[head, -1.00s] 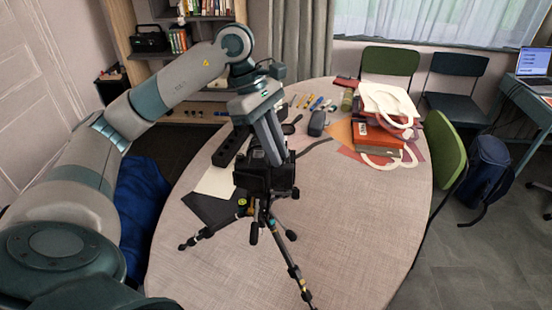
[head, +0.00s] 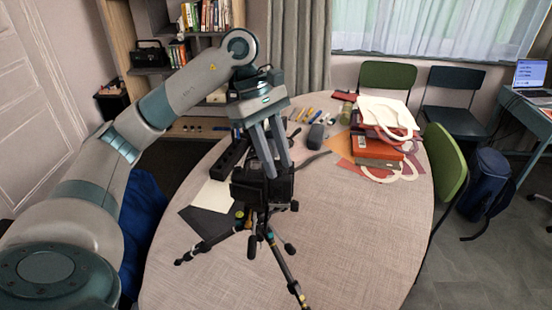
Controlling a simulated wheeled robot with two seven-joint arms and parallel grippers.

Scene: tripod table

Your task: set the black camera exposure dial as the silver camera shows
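The black camera (head: 250,189) sits upright on a black tripod (head: 275,258) that stands on the table. My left gripper (head: 279,172) points down at the top of the black camera from above. Its two fingers are apart with a gap between them, and their tips are at or just over the camera's top. The exposure dial is too small and covered to make out, and I cannot tell whether the fingertips touch it. I cannot make out a silver camera in this view. My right gripper is not in view.
The oval table (head: 350,225) is bare at its front and right. Pens and a dark grey case (head: 316,136) lie behind the tripod. An orange-red box (head: 376,147) and a white bag (head: 385,112) are at the back right. A green chair (head: 445,160) stands at the right edge.

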